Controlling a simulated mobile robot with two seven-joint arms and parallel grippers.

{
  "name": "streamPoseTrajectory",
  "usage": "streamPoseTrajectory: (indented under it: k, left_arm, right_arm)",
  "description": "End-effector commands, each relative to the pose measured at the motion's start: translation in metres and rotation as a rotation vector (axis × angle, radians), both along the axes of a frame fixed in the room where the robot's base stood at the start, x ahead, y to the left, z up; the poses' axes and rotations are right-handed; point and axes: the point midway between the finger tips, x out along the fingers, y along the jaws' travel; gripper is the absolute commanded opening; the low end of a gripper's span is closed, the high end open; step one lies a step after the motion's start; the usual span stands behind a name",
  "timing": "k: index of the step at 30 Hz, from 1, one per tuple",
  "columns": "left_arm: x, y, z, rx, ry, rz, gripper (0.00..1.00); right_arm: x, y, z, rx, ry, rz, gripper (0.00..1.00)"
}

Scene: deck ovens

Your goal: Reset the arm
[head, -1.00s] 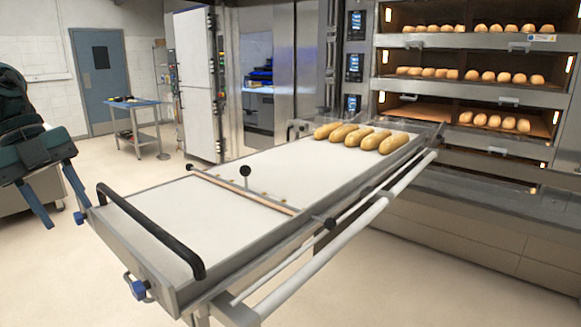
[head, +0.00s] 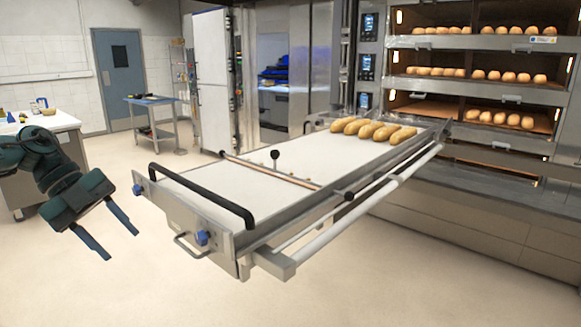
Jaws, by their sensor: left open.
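My left gripper (head: 108,238) is at the left of the head view. Its two dark fingers are spread apart and empty, pointing down over the floor. It is apart from the loader's black handle (head: 203,196) and left of it. The loader (head: 245,183) is a long white belt in a metal frame, reaching to the oven. Several long loaves (head: 371,129) lie at its far end. My right gripper is not in view.
The deck oven (head: 467,89) at the right holds several rows of loaves. A small blue-topped table (head: 150,100) and a blue door (head: 121,75) stand at the back left. A worktable (head: 42,125) is behind my left arm. The floor in front is clear.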

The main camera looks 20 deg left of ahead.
Motion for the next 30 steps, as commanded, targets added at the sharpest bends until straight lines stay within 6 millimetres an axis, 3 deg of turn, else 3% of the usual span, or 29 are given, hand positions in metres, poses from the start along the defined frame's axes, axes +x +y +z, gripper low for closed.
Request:
streamPoseTrajectory:
  k: [1, 8, 15, 20, 24, 30]
  left_arm:
    - [0.004, -0.010, -0.020, -0.068, -0.023, 0.005, 0.43]
    - [0.024, -0.065, -0.109, -0.382, -0.177, 0.131, 0.43]
    - [0.026, -0.134, -0.201, -0.668, -0.291, 0.509, 0.43]
    - [0.010, -0.175, -0.254, -0.744, -0.267, 0.834, 0.43]
    - [-0.016, -0.213, -0.296, -0.739, -0.163, 1.116, 0.43]
    - [-0.061, -0.267, -0.335, -0.666, 0.061, 1.409, 0.43]
  right_arm:
    - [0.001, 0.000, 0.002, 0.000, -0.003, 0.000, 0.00]
    - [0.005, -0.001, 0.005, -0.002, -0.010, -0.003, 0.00]
    - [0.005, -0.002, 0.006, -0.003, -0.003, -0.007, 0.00]
    - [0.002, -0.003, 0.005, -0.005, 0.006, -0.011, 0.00]
    - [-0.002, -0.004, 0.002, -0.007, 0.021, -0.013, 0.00]
    - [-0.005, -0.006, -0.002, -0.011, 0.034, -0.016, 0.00]
